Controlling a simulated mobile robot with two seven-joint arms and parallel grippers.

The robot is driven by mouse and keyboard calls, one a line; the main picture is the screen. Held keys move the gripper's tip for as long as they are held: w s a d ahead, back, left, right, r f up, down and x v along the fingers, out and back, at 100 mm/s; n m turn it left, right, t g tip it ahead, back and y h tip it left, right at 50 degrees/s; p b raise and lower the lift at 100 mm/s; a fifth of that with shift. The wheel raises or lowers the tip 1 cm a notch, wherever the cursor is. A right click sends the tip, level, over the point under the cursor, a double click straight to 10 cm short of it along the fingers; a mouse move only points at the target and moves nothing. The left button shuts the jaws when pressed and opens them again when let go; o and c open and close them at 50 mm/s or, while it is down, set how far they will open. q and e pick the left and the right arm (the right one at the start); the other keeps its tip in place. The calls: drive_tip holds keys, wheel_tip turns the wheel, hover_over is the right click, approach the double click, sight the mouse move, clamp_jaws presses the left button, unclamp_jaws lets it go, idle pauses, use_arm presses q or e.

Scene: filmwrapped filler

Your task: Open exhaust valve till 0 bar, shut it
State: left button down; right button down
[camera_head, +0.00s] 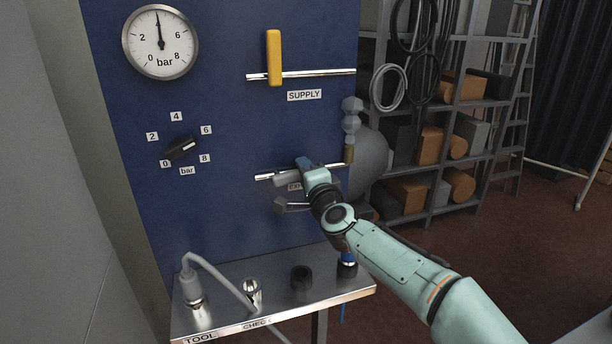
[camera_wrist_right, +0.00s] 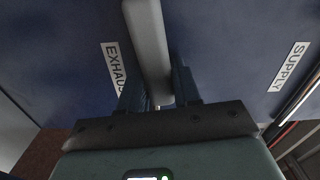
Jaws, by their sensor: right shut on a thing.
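The exhaust valve's grey handle (camera_wrist_right: 148,38) runs between the fingers of my right gripper (camera_wrist_right: 158,90) in the wrist view. In the head view my right gripper (camera_head: 301,172) is at the lower pipe (camera_head: 264,177), shut on the grey handle (camera_head: 285,181) and partly covering it and the EXHAUST label (camera_head: 293,187). The handle's exact angle to the pipe is hard to tell. The round gauge (camera_head: 160,42) has its needle pointing straight up, about 4 bar. My left gripper is not in view.
Above, the yellow supply handle (camera_head: 274,57) stands upright across its pipe. A black knob (camera_head: 181,147) sits on a 0 to 8 bar scale. A metal shelf (camera_head: 270,307) below bears a grey hose (camera_head: 219,275) and fittings. A storage rack (camera_head: 460,110) stands at right.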

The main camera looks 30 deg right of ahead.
drive_tip(key=shift+f+m+b, duration=0.3)
drive_tip(key=shift+m, duration=0.1)
idle(0.3)
drive_tip(key=c, duration=0.9)
unclamp_jaws()
drive_tip(key=b+v, duration=0.2)
drive_tip(key=v, duration=1.1)
drive_tip(key=shift+s, duration=0.2)
